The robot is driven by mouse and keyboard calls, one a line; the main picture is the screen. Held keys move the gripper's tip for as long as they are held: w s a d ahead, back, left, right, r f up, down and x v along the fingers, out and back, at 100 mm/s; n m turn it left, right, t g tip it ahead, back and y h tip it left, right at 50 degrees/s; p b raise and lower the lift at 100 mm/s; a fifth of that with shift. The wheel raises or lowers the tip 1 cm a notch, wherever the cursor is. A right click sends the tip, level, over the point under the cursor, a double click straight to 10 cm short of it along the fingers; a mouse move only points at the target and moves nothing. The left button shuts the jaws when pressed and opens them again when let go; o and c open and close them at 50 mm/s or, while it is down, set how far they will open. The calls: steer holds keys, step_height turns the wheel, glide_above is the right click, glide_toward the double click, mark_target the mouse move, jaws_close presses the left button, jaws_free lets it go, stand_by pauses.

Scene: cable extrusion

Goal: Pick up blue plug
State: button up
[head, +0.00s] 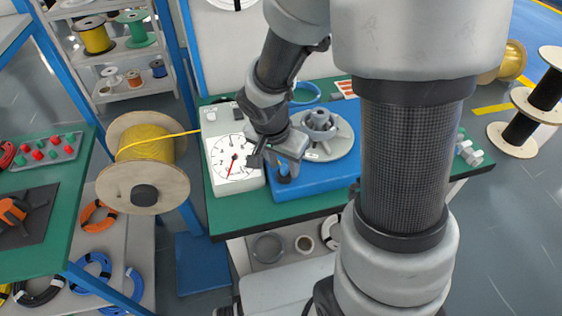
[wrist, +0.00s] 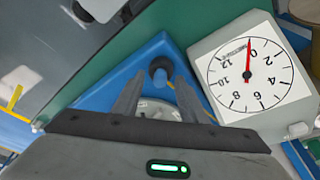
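The blue plug (wrist: 160,72), with a round blue top and a dark part, stands near the corner of a blue base (wrist: 107,88) in the wrist view. In the head view, the blue base (head: 315,181) is on the green table, and the plug (head: 284,174) is partly hidden under my gripper (head: 276,163). In the wrist view, my gripper (wrist: 160,80) is open, with one finger to each side of the plug. The plug shows between and slightly beyond the fingertips. I cannot tell how high the fingertips are above it.
A white box with a dial (head: 233,163) stands close left of the blue base; it also shows in the wrist view (wrist: 250,70). A grey round fixture (head: 322,130) sits on the base. A yellow cable spool (head: 146,150) stands left of the green table (head: 225,217).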

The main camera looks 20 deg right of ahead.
mark_target(283, 168)
jaws_close()
step_height(283, 168, up, 10)
steer(key=p, duration=0.2)
steer(key=shift+p, duration=0.35)
